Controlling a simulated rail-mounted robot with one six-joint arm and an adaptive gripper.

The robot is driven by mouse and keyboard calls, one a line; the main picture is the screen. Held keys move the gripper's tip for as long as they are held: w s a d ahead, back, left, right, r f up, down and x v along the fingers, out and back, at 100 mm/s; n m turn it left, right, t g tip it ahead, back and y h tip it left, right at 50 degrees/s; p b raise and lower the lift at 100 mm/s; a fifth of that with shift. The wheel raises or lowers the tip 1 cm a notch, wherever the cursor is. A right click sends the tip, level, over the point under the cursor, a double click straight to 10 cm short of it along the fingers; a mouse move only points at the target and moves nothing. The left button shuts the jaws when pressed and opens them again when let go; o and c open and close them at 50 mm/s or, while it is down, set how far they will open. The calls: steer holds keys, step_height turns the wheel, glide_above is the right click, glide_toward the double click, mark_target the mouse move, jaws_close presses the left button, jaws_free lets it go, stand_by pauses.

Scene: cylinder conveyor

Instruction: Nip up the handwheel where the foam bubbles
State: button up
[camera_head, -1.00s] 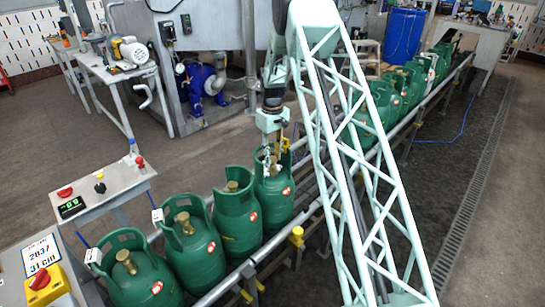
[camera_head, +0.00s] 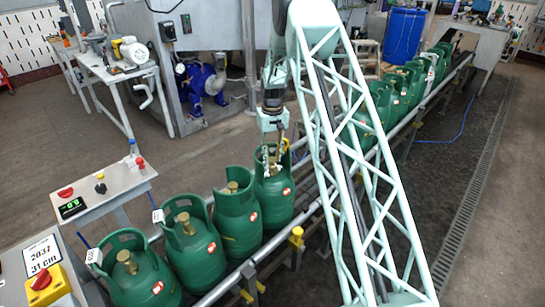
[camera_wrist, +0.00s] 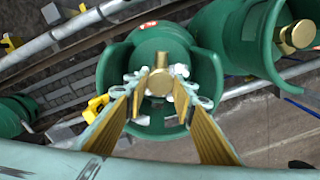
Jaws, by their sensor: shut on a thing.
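A green gas cylinder (camera_head: 274,199) stands in the conveyor row below my gripper (camera_head: 271,158). In the wrist view, its brass valve with the handwheel (camera_wrist: 156,82) lies between the two fingers of my gripper (camera_wrist: 158,80). The fingers are shut on the handwheel, inside the cylinder's open green collar (camera_wrist: 205,72). White patches that look like foam show around the valve and fingertips. In the head view, the fingers and collar hide most of this valve. The cylinder is upright.
Several green cylinders (camera_head: 190,247) stand left of it and more stand at the far right. Conveyor rails (camera_head: 222,288) run along the row. A control panel (camera_head: 104,190) with a display stands at left. My lattice arm link covers part of the line.

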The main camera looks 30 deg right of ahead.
mark_target(272, 159)
steer(key=shift+m, duration=1.1)
steer(key=shift+o, duration=0.2)
steer(key=shift+c, duration=0.2)
steer(key=o, duration=0.9)
steer(key=shift+r, duration=0.15)
steer(key=shift+r, duration=5.9)
